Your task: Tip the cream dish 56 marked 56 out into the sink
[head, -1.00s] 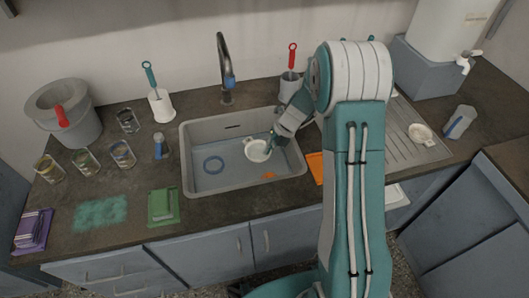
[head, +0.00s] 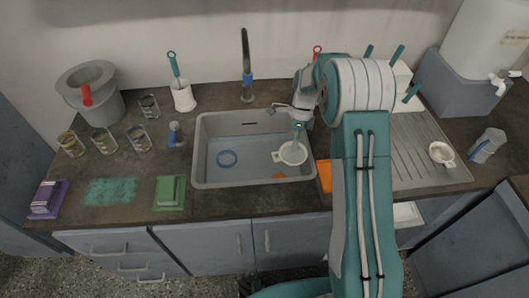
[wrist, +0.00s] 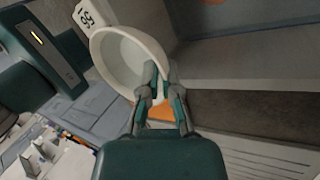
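The cream dish (head: 293,154) is a small round bowl with tabs at its sides, held over the right part of the grey sink (head: 202,165). In the wrist view the dish (wrist: 112,52) shows a tab with a dark marking that looks like 56. My gripper (wrist: 158,98) is shut on the near wall of the dish, one finger inside the rim. In the head view my gripper (head: 298,138) comes down on the dish from behind. The inside that I see looks bare; part is hidden by the fingers. I cannot tell its exact tilt.
A second cream dish (head: 441,152) sits on the drainboard (head: 400,150) at right. An orange cloth (head: 324,175) lies by the sink's right edge.

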